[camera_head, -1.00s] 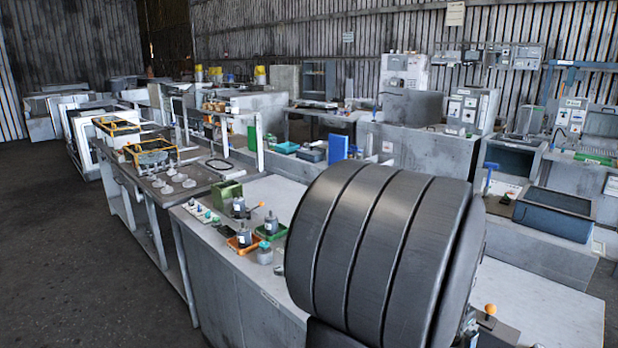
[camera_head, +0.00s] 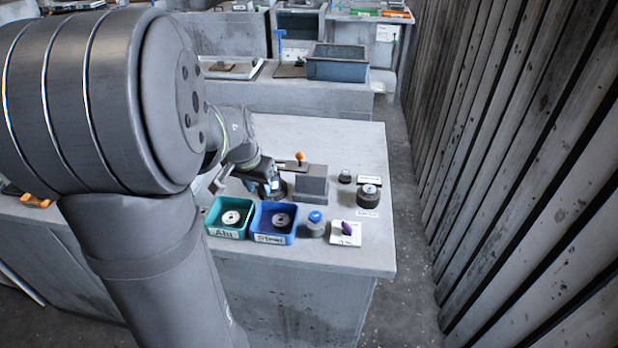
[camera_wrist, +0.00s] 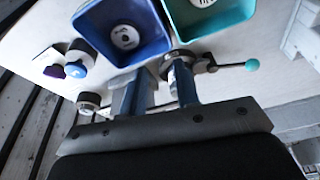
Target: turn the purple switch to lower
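The purple switch (camera_head: 347,228) is a small purple knob on a white labelled plate, near the front right of the bench. Its purple part also shows at the left of the wrist view (camera_wrist: 53,71). My gripper (camera_head: 271,186) is behind the blue bin, to the left of and farther back than the switch, and does not touch it. In the wrist view my gripper (camera_wrist: 157,88) has its two fingers apart, with no held object visible. The switch's exact pointing direction is too small to tell.
A teal bin (camera_head: 211,229) and a blue bin (camera_head: 259,236) stand left of a blue-topped knob (camera_head: 315,223), which is beside the switch. A grey block with an orange-ball lever (camera_head: 311,184) and a dark round dial (camera_head: 369,196) stand behind. The bench's right front corner is clear.

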